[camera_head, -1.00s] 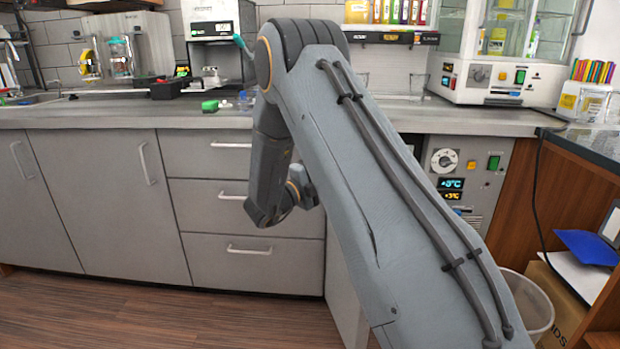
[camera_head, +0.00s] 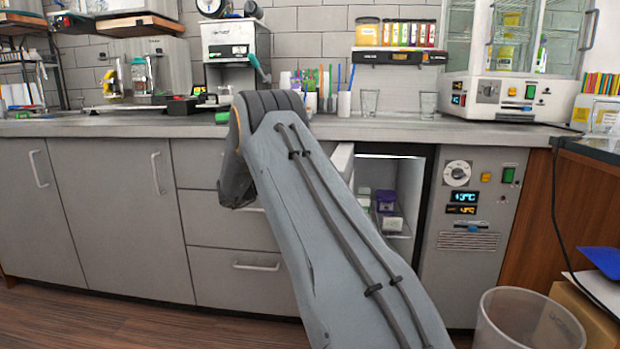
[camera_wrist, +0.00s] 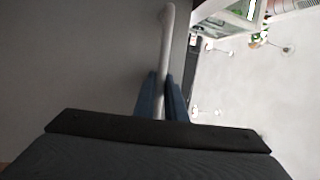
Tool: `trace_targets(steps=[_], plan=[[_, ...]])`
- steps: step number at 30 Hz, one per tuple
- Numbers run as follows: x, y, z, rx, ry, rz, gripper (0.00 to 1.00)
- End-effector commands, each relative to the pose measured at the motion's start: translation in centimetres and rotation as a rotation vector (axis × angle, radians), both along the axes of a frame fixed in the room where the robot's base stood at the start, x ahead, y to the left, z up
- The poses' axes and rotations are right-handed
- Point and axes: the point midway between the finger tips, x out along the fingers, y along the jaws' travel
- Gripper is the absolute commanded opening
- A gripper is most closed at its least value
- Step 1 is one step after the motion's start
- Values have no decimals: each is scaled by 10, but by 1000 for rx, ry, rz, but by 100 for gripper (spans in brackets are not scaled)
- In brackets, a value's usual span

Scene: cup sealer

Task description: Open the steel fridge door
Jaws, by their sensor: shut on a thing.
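The steel fridge (camera_head: 472,225) is under the counter, right of the drawers. Its compartment (camera_head: 390,170) is open to view, with a purple container and other boxes inside. The fridge door (camera_head: 343,160) stands swung out to the left; only its upper edge shows, and my arm covers the rest. In the wrist view, the grey door (camera_wrist: 75,60) fills the left side, with a pale bar handle (camera_wrist: 167,35) upright near its edge. My gripper (camera_wrist: 162,95) is shut on the handle, one blue finger on each side. My gripper is hidden in the head view.
Grey drawers (camera_head: 255,240) and cupboards are left of the door. A bin (camera_head: 530,320) stands on the floor at the lower right, near the fridge front. The counter (camera_head: 400,130) above holds glasses and appliances.

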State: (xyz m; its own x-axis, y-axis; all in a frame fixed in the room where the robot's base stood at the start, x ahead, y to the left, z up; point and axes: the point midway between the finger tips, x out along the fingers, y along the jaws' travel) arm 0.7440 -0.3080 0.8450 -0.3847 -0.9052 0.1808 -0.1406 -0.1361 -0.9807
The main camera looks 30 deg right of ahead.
Motion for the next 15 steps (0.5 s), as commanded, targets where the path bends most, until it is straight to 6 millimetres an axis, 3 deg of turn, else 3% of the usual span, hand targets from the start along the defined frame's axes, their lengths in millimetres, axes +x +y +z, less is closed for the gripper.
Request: trace_targets(steps=[11,12,15], plan=[[0,-3,1,0,-2,-3,0],[0,-3,1,0,-2,-3,16],[1,-1,1,0,-1,-1,19]])
